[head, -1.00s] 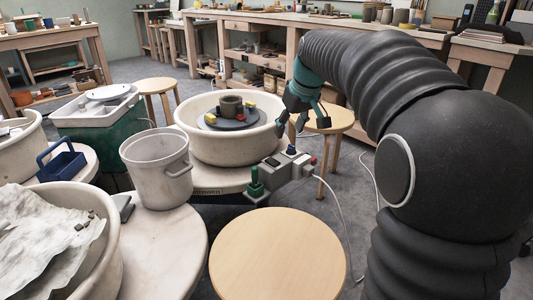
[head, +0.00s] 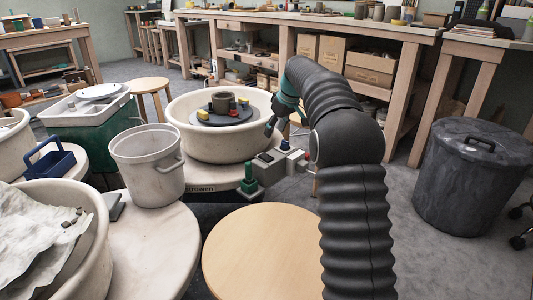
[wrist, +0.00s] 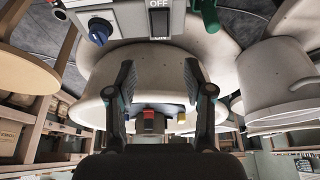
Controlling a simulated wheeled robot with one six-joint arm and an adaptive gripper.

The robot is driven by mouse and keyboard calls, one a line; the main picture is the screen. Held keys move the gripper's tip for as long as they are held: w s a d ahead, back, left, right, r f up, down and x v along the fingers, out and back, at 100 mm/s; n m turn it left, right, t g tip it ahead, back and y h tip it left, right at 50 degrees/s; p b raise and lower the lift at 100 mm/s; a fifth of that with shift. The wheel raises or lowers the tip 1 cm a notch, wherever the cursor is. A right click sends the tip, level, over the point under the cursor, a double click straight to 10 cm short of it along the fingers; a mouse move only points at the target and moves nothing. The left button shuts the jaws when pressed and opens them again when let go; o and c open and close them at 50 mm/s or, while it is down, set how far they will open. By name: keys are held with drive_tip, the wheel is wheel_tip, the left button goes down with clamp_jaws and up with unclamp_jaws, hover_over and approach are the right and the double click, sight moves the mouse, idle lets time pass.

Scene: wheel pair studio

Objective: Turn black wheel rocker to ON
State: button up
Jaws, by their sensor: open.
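The grey control box (head: 278,170) is on the near right side of the white wheel basin (head: 175,135). In the wrist view, a black rocker (wrist: 159,24) sits on the box face beneath an "OFF" label. Which way it is tipped I cannot tell. A blue knob (wrist: 100,29) is left of it and a green lever (wrist: 207,15) right. My gripper (wrist: 162,88) is open and empty, with the rocker beyond and between its fingertips, apart from it. In the head view my gripper (head: 271,127) is just above the box, partly hidden by my arm.
A dark wheel head (head: 221,117) carries a grey pot (head: 223,102) and small red and yellow pieces. A white bucket (head: 147,165) stands left of the box. A round wooden stool (head: 262,250) is in front, and a dark bin (head: 470,180) is at right.

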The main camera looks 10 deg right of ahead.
sight(264, 155)
drive_tip(key=b+x, duration=0.1)
drive_tip(key=x, duration=1.1)
drive_tip(key=shift+r, duration=0.1)
clamp_jaws()
drive_tip(key=shift+r, duration=0.1)
